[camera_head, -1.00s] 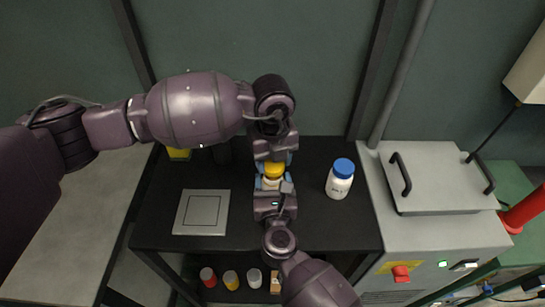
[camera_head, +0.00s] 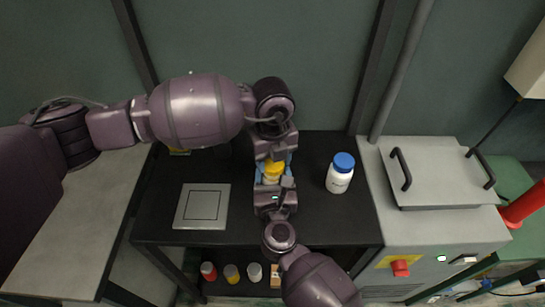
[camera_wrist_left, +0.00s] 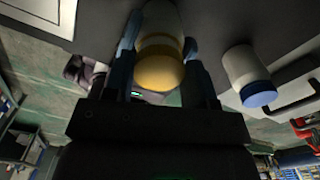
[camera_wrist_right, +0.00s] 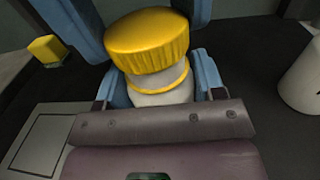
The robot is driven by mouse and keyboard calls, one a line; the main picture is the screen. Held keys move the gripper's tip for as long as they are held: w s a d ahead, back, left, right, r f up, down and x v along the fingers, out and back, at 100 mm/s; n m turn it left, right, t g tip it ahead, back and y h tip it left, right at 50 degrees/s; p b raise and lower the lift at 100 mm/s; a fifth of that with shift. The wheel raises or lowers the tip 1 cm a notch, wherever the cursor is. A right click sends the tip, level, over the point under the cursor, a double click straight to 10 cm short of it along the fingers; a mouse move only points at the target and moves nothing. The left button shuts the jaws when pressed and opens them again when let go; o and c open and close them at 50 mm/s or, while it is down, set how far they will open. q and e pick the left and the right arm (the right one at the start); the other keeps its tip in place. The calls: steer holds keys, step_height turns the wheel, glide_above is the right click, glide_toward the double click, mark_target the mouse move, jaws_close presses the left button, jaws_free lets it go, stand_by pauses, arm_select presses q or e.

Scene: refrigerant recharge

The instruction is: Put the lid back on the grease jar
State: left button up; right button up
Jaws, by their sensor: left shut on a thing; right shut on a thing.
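The grease jar (camera_head: 270,181) is a white jar held upright over the black table. Its yellow lid (camera_head: 274,167) is at the jar's mouth. In the right wrist view the lid (camera_wrist_right: 150,38) sits over the white jar (camera_wrist_right: 160,98), with a thin yellow ring at the neck below it. I cannot tell whether the lid is fully seated. My left gripper (camera_head: 274,158), coming from the back, is shut on the lid. My right gripper (camera_head: 273,186), from the front, is shut on the jar body. The left wrist view shows the lid (camera_wrist_left: 158,72) between blue fingers.
A white bottle with a blue cap (camera_head: 341,173) stands to the right on the table. A grey square plate (camera_head: 202,206) lies to the left. A yellow block (camera_wrist_right: 47,49) is at the back left. A grey machine (camera_head: 440,225) adjoins on the right. Small containers stand on the lower shelf.

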arm_select(q)
steer(key=shift+f, duration=0.55)
arm_select(e)
jaws_close()
arm_select(q)
steer(key=m, duration=0.5)
steer(key=shift+d, duration=0.1)
steer(key=m, duration=0.6)
steer(key=shift+d, duration=0.15)
steer(key=m, duration=0.5)
steer(key=shift+s+d+m, duration=0.1)
steer(key=shift+m, duration=0.2)
steer(key=m, duration=0.6)
steer(key=shift+s, duration=0.15)
steer(key=o, duration=0.9)
